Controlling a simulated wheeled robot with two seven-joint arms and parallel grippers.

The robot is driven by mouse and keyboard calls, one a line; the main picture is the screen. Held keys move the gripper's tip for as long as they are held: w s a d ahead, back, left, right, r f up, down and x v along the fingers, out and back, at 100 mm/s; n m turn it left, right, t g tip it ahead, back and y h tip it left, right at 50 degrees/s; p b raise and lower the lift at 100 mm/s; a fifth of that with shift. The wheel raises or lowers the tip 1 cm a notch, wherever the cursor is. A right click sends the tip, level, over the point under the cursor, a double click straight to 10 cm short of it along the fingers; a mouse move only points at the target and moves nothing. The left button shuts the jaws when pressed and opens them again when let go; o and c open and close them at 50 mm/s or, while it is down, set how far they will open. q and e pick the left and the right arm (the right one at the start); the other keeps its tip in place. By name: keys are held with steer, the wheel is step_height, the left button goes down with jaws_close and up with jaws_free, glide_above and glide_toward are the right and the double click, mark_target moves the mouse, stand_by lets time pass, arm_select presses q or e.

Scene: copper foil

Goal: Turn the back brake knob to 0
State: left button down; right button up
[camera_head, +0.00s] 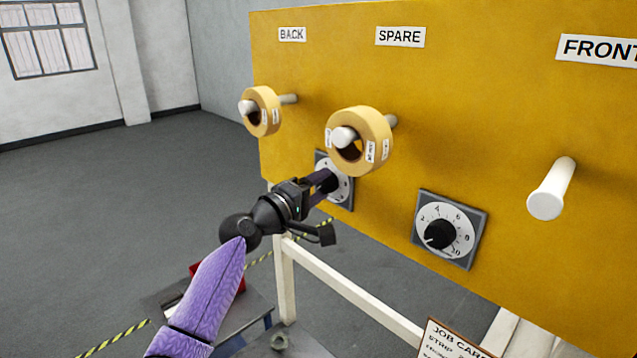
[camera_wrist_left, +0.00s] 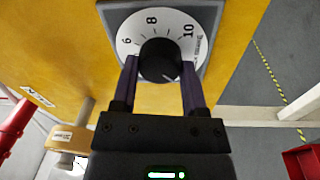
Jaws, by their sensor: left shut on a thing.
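The back brake dial (camera_head: 342,192) is the left of two dials on the yellow board, a grey plate with a white numbered face. It also shows in the wrist view (camera_wrist_left: 126,41), with 6, 8 and 10 readable. Its black knob (camera_wrist_left: 160,60) sits between the two fingers of my left gripper (camera_wrist_left: 160,78), which is shut on it. In the head view my left gripper (camera_head: 325,182) reaches the dial from the lower left and hides most of the knob. I cannot tell where the knob's pointer stands. My right gripper is not in view.
Tape rolls hang on the BACK peg (camera_head: 264,112) and the SPARE peg (camera_head: 375,140), the latter just above my gripper. The FRONT peg (camera_head: 552,190) is bare. A second dial (camera_head: 450,228) is to the right. A white frame rail (camera_head: 345,288) runs below.

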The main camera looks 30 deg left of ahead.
arm_select(q)
steer(key=shift+r, duration=0.1)
stand_by(0.3)
steer(key=shift+c, duration=0.6)
jaws_free()
steer(key=b+v, duration=0.2)
steer(key=v, duration=0.7)
steer(key=shift+s+a, duration=0.2)
steer(key=shift+s, duration=0.2)
